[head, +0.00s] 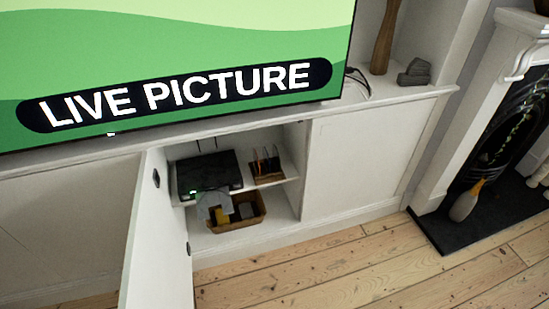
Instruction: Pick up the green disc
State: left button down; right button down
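I cannot make out a green disc for certain. A small wooden rack (267,179) stands on the right of the upper shelf inside the open cabinet. It holds several thin upright pieces (266,161), dark and orange, too small to tell apart. A dark flat box (209,172) with a small green light sits left of the rack. A pale grey rounded piece (213,204) shows below the box, at the left of a brown basket (238,222). I cannot tell what it is. Neither of my grippers is in view.
The white cabinet door (145,235) stands open at the left of the opening. A large screen (180,50) stands on the cabinet top. A closed panel (358,155) lies right of the opening. A fireplace (505,140) is at far right. The floorboards (330,270) in front are clear.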

aim_at(274, 151)
jog(key=i+l+u, duration=0.1)
jog(key=i+l, duration=0.3)
jog(key=l, duration=0.2)
jog(key=i+l+u, duration=0.15)
jog(key=i+l, duration=0.2)
jog(key=l, duration=0.3)
jog(key=i+l+u, duration=0.15)
jog(key=l, duration=0.2)
jog(key=i+l+u, duration=0.1)
jog(key=l, duration=0.25)
jog(key=i+l, duration=0.25)
jog(key=l+u, duration=0.05)
jog(key=l, duration=0.05)
